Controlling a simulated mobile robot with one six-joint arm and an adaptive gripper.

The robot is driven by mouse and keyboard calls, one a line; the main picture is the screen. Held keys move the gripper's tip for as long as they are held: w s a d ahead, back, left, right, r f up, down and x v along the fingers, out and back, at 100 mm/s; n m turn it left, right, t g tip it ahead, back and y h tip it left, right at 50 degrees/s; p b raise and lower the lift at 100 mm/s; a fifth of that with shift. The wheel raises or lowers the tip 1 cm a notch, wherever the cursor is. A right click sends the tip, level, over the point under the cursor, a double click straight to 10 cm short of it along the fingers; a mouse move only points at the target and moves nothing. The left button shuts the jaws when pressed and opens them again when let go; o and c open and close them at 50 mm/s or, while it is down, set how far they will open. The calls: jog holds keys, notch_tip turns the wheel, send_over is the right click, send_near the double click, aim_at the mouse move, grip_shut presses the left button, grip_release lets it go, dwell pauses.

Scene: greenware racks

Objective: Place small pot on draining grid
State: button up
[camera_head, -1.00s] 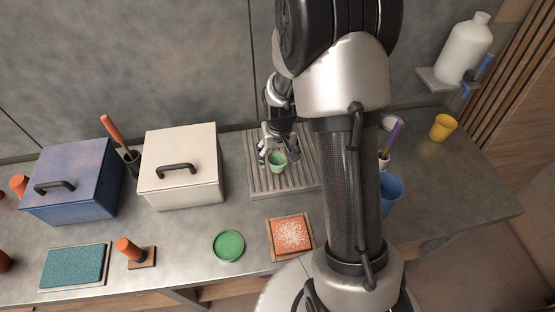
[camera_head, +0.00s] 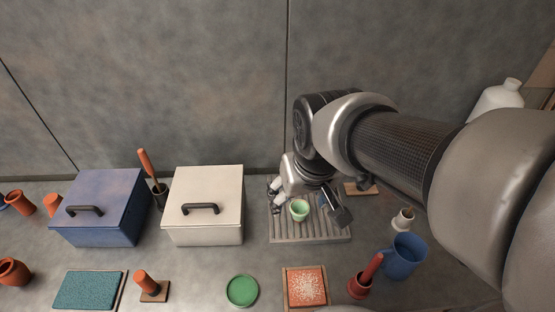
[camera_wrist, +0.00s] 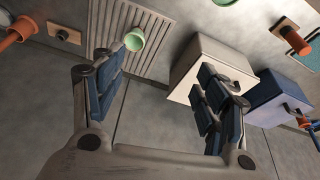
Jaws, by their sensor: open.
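The small pot is a light green cup (camera_head: 299,210) on the grey ribbed draining grid (camera_head: 312,240) against the back wall. It appears upright. My gripper (camera_head: 310,203) is open, with its fingers spread to either side of the pot in the head view. In the wrist view the pot (camera_wrist: 134,39) sits on the grid (camera_wrist: 152,18), beyond the tip of the left finger. The open gripper (camera_wrist: 162,72) holds nothing there, and the pot looks clear of the fingers.
A cream lidded box (camera_head: 203,225) stands left of the grid, with a blue lidded box (camera_head: 100,215) beyond. In front lie a green dish (camera_head: 242,290) and an orange-white tile (camera_head: 306,286).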

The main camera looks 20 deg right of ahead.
jog(key=s+a+r+n+t, duration=0.1)
jog(key=s+a+r, duration=0.1)
jog(key=s, duration=0.7)
jog(key=shift+s+a+r, duration=0.2)
jog(key=shift+a+r, duration=0.05)
jog(key=shift+r, duration=0.15)
jog(key=shift+f, duration=0.1)
jog(key=shift+f+b, duration=1.2)
jog(key=shift+b, duration=0.1)
